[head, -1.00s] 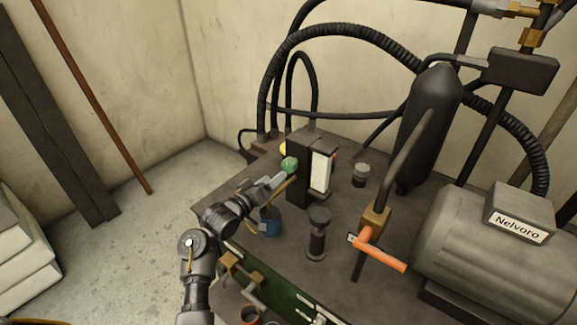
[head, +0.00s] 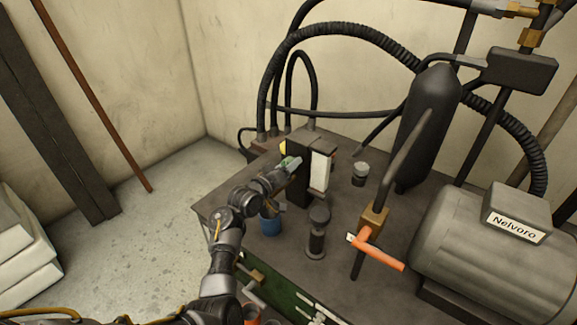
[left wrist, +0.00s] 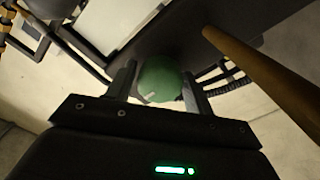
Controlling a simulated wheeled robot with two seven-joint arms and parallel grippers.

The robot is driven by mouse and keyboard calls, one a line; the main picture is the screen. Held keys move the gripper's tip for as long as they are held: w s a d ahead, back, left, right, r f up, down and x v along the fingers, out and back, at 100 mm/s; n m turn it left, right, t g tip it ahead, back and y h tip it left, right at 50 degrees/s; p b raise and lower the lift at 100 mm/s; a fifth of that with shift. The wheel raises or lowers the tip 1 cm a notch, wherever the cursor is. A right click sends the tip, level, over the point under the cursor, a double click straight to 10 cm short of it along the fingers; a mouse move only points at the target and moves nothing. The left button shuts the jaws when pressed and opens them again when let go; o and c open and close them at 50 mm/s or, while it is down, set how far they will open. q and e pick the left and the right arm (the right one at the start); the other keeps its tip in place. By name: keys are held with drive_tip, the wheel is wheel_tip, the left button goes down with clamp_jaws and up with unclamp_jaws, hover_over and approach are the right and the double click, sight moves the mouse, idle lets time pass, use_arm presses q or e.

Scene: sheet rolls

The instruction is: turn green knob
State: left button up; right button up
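The green knob (head: 287,161) sits on the left side of a dark upright block (head: 300,182) on the machine's top plate. In the head view my left gripper (head: 291,164) is at the knob and partly hides it. In the left wrist view the round green knob (left wrist: 160,79) lies between the two fingers of my left gripper (left wrist: 160,88). The fingers stand on either side of the knob, and whether both touch it is hard to tell. My right gripper is not in view.
An orange-handled valve lever (head: 378,252), a black capped cylinder (head: 317,233) and a blue cup (head: 270,222) stand near my left arm. A wooden-coloured rod (left wrist: 255,72) passes close on the right in the wrist view. Thick black hoses (head: 330,32) arch behind.

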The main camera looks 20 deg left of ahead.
use_arm(q)
drive_tip(key=c, duration=0.5)
drive_tip(key=shift+d, duration=0.15)
drive_tip(key=shift+c, duration=0.6)
drive_tip(key=shift+r+n+p, duration=0.15)
drive_tip(key=shift+n+p, duration=0.45)
drive_tip(key=shift+p, duration=0.25)
drive_tip(key=n+p, duration=0.6)
drive_tip(key=n, duration=0.1)
drive_tip(key=n+p, duration=0.2)
drive_tip(key=n, duration=0.1)
drive_tip(key=shift+n, duration=0.3)
drive_tip(key=n+p, duration=0.2)
drive_tip(key=n, duration=0.1)
drive_tip(key=shift+n, duration=0.3)
drive_tip(key=n+p, duration=0.2)
drive_tip(key=n, duration=0.1)
drive_tip(key=shift+n, duration=0.3)
drive_tip(key=n+p, duration=0.1)
drive_tip(key=n, duration=0.3)
drive_tip(key=shift+f, duration=0.2)
drive_tip(key=shift+n+p, duration=0.45)
drive_tip(key=shift+n, duration=0.65)
drive_tip(key=shift+f, duration=0.1)
